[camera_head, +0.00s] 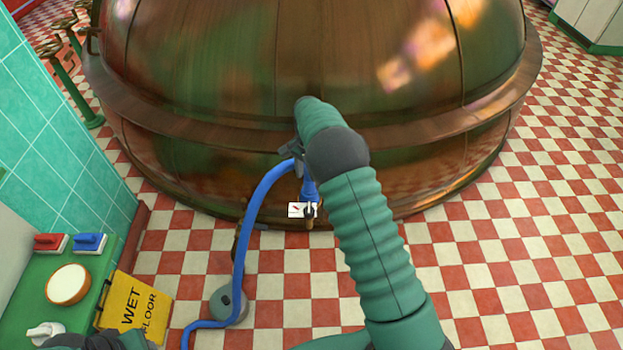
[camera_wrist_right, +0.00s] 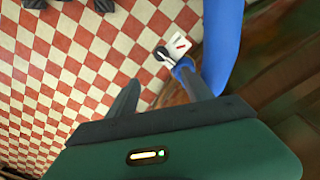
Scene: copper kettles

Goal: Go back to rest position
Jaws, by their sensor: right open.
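The large copper kettle (camera_head: 310,60) fills the top of the head view. A blue hose (camera_head: 256,195) rises from the floor and bends over to a small valve (camera_head: 309,210) low on the kettle's front, beside a white tag with a red mark (camera_head: 295,210). My right gripper (camera_head: 291,152) is in front of the kettle, just above the hose's bend. In the right wrist view its two fingers (camera_wrist_right: 158,78) are apart, with the hose (camera_wrist_right: 222,45) close by the right finger; contact cannot be told. A dark and green part of my left arm shows at the bottom left; its jaws are not clear.
A green counter (camera_head: 20,305) at the left holds a red brush (camera_head: 50,243), a blue brush (camera_head: 89,243) and a round bowl (camera_head: 68,284). A yellow wet floor sign (camera_head: 135,305) stands beside it. Checkered floor (camera_head: 520,250) is clear at the right.

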